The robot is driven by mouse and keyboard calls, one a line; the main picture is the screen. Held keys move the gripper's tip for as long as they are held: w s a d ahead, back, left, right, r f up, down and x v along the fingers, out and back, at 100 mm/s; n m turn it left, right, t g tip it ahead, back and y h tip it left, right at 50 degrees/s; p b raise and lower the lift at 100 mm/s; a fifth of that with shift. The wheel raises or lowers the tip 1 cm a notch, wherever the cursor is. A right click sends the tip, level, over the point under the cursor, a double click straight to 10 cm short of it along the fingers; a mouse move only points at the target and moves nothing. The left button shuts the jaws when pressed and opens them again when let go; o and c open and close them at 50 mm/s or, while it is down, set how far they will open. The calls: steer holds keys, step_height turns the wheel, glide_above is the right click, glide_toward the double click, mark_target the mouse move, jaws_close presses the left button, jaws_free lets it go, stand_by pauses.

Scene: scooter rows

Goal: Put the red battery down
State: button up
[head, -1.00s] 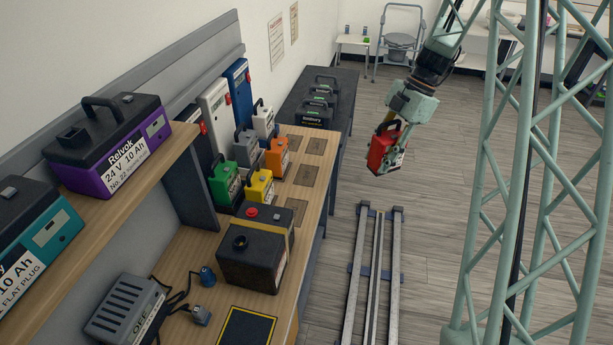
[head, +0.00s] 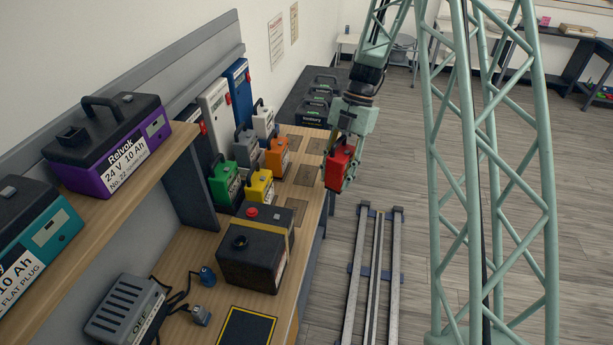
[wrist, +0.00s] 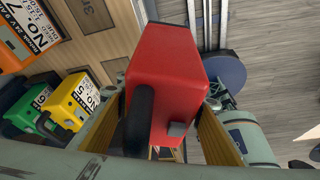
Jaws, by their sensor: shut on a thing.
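The red battery (head: 341,163) is held in my gripper (head: 342,170) above the right edge of the wooden bench (head: 309,234). In the wrist view the red battery (wrist: 170,85) fills the middle, with its black handle toward the camera and a finger on each side. My gripper is shut on it. Its underside is hidden in the wrist view. Brown square pads (head: 304,174) lie on the bench top to the left of the held battery, and one numbered pad (wrist: 90,14) shows in the wrist view.
Orange (head: 277,158), yellow (head: 260,187), green (head: 224,184), grey (head: 246,147) and white (head: 263,119) batteries stand on the bench left of the pads. Floor rails (head: 372,275) run right of the bench.

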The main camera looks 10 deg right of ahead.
steer(key=a+f+n, duration=0.1)
steer(key=a+n, duration=0.1)
steer(key=a, duration=0.2)
steer(key=s+a+f+n+g+h, duration=0.1)
steer(key=a+f+n, duration=0.1)
steer(key=a, duration=0.3)
steer(key=shift+s, duration=0.3)
steer(key=shift+w+d+f+b, duration=0.2)
steer(key=shift+w+d, duration=0.2)
steer(key=shift+w, duration=2.15)
steer(key=shift+w+d+f+b, duration=0.1)
steer(key=shift+w+d+f, duration=0.25)
steer(key=shift+w, duration=2.15)
steer(key=shift+w+d+f+b, duration=0.15)
steer(key=shift+w+d, duration=0.3)
steer(key=shift+w, duration=2.1)
steer(key=shift+w, duration=0.2)
steer(key=shift+w+f+b, duration=0.1)
steer(key=shift+f+b, duration=0.25)
steer(key=shift+f, duration=1.4)
steer(key=o, duration=1.6)
steer(key=shift+f, duration=0.1)
